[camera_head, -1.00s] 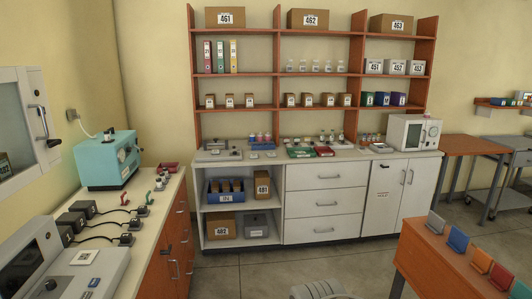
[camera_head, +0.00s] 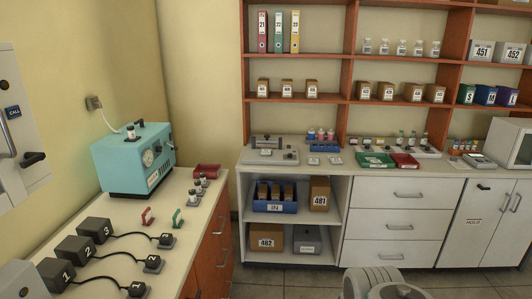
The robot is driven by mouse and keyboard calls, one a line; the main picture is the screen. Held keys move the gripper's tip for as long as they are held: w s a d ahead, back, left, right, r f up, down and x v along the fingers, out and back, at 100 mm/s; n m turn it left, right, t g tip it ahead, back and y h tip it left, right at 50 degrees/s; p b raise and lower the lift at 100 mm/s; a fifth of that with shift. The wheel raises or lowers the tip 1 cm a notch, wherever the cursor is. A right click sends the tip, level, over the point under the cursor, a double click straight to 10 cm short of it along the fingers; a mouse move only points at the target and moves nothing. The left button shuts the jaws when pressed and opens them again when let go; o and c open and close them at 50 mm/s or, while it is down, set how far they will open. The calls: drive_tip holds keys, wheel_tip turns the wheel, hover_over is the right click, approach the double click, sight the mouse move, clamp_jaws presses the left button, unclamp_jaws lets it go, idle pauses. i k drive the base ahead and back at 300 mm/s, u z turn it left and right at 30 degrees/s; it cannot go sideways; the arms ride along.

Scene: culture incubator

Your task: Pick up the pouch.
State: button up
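I cannot make out anything that is clearly a pouch in this view. Small items stand on the back counter (camera_head: 330,168), among them a green tray (camera_head: 376,160) and a red tray (camera_head: 405,161), but they are too small to tell apart. A dark red tray (camera_head: 207,170) sits at the far end of the left bench (camera_head: 165,220). A rounded pale grey part of my own arm shows at the bottom, right of the middle. My gripper is not in view, so its state is hidden.
A teal machine (camera_head: 134,158) and numbered black boxes (camera_head: 75,250) with cables stand on the left bench. Below the back counter are a blue bin (camera_head: 274,206), cartons and white drawers (camera_head: 398,225). Shelves (camera_head: 350,98) hold binders, bottles and boxes. Some floor (camera_head: 275,290) is clear ahead.

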sight(265, 151)
drive_tip(key=i, duration=3)
drive_tip(key=u, duration=2.55)
